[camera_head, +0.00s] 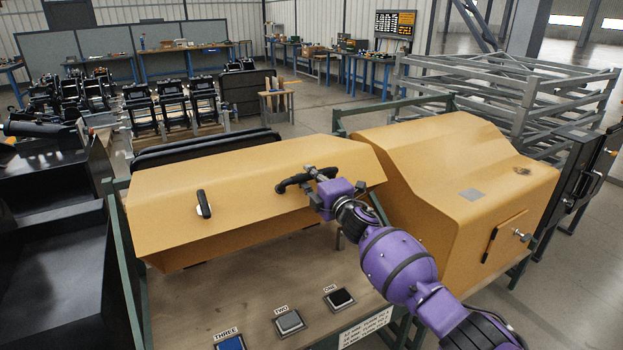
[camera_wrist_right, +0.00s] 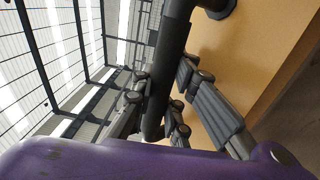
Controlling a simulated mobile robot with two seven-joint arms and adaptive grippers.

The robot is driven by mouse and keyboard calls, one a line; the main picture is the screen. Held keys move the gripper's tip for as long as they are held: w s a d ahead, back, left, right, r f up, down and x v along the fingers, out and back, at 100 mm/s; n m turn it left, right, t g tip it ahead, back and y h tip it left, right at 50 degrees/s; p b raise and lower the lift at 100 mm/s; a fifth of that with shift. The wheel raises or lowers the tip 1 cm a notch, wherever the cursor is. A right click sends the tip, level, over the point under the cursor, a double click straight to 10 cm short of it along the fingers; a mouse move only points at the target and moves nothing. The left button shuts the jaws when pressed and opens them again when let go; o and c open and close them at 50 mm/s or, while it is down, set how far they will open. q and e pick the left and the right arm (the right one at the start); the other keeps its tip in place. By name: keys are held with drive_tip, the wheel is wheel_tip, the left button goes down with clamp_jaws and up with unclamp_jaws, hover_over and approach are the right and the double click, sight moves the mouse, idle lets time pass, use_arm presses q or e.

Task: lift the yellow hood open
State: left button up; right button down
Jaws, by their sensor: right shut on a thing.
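The yellow hood (camera_head: 240,190) is a long bent panel on the left part of the bench. It has a small black latch-like handle (camera_head: 203,204) at left and a black bar handle (camera_head: 287,185) near its right end. My right gripper (camera_head: 312,181) is at the bar handle, with its fingers closed around it. In the right wrist view the black bar (camera_wrist_right: 172,45) runs down between the grey fingers (camera_wrist_right: 158,105), with the yellow surface behind at right. I cannot tell how far the hood's lower front edge is from the bench top. My left gripper is not in view.
A second yellow housing (camera_head: 440,190) stands right of the hood. Buttons labelled ONE (camera_head: 340,299), TWO (camera_head: 289,322) and THREE (camera_head: 230,342) lie on the bench in front. A grey metal frame (camera_head: 500,95) stands behind at right. Dark bins (camera_head: 50,250) are at left.

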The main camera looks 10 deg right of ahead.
drive_tip(key=shift+r, duration=0.4)
drive_tip(key=c, duration=1.7)
unclamp_jaws()
drive_tip(key=shift+s+d, duration=0.1)
drive_tip(key=shift+f, duration=0.15)
drive_tip(key=shift+f, duration=0.1)
drive_tip(key=v, duration=1.2)
